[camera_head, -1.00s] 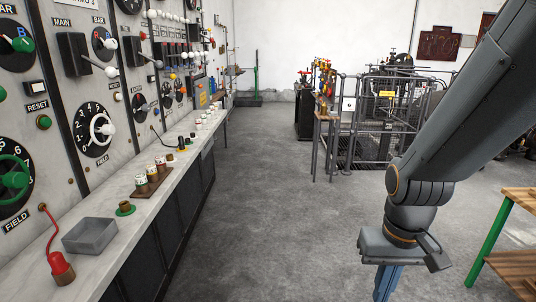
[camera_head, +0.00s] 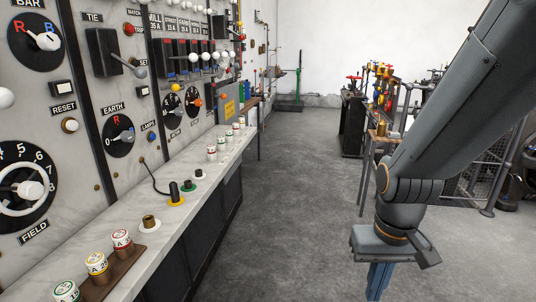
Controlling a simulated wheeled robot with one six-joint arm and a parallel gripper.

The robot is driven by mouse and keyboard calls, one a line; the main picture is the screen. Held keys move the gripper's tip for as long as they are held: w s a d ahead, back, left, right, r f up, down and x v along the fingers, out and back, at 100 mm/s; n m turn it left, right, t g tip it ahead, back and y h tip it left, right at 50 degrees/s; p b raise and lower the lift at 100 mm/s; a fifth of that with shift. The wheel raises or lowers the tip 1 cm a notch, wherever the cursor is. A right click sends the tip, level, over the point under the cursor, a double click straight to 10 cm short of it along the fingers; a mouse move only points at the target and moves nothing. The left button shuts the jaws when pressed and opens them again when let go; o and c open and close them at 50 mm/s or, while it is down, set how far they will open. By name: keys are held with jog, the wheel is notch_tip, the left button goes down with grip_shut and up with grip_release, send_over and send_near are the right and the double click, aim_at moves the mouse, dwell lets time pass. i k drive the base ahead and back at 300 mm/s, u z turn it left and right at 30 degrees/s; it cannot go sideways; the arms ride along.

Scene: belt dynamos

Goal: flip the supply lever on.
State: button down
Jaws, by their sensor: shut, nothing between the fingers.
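The switchboard panel (camera_head: 85,175) on the left carries several levers and dials. A dark lever switch with a grey ball end (camera_head: 140,72) sits under the TIE label. Several small switches with white balls (camera_head: 193,58) form a row farther along, under labels such as MILL. No label reading "supply" can be made out, so I cannot tell which lever it is. My gripper (camera_head: 380,281) hangs at the lower right, blue fingers pointing down and shut. The bottom edge cuts it off. It is over the floor, well apart from the panel.
A marble ledge (camera_head: 150,252) runs below the panel, with capped fuses on a brown block (camera_head: 126,268) and several small posts. A caged machine and benches (camera_head: 352,130) stand at the right back. The grey floor (camera_head: 285,200) between is clear.

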aim_at(241, 37)
jog(key=u, duration=0.25)
jog(key=i, duration=3.1)
jog(key=u, duration=0.15)
